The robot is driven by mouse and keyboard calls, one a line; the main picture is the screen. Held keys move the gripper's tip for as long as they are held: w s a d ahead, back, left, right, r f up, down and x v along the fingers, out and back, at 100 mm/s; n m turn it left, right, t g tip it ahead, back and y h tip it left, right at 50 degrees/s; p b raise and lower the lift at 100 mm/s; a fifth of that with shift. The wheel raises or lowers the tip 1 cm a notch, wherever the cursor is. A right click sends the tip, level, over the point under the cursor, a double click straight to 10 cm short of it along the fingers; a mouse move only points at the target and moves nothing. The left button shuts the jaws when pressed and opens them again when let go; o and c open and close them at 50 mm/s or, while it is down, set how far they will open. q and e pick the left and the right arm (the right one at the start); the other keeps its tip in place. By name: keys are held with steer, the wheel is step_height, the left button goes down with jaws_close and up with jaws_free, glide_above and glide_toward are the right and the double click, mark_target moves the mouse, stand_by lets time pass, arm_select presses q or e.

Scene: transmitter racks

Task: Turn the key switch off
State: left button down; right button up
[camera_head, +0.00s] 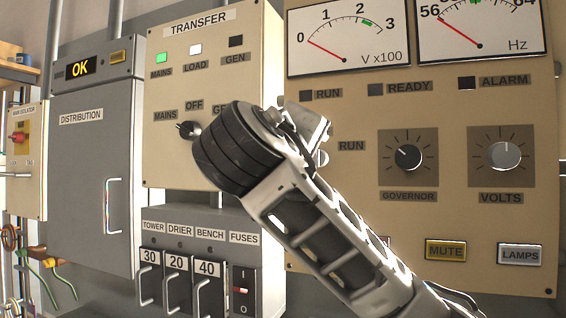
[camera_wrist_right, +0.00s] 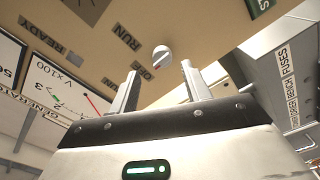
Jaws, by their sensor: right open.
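In the head view my right arm covers most of the switch area, left of the RUN label (camera_head: 351,146). My left gripper is not in view.
The generator panel carries a governor knob (camera_head: 407,155), a volts knob (camera_head: 506,154) and MUTE (camera_head: 446,251) and LAMPS (camera_head: 520,254) buttons. To the left are a transfer panel with a selector knob (camera_head: 189,130), a breaker box (camera_head: 205,225) with protruding handles, and a distribution cabinet (camera_head: 90,180).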

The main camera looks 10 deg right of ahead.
arm_select(q)
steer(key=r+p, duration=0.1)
steer(key=p, duration=0.1)
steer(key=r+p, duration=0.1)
steer(key=p, duration=0.2)
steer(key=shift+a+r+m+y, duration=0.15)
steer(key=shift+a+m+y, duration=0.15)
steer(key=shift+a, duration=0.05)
arm_select(e)
steer(key=v, duration=1.2)
steer(key=shift+f, duration=0.2)
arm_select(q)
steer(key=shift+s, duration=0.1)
arm_select(e)
steer(key=shift+s, duration=0.1)
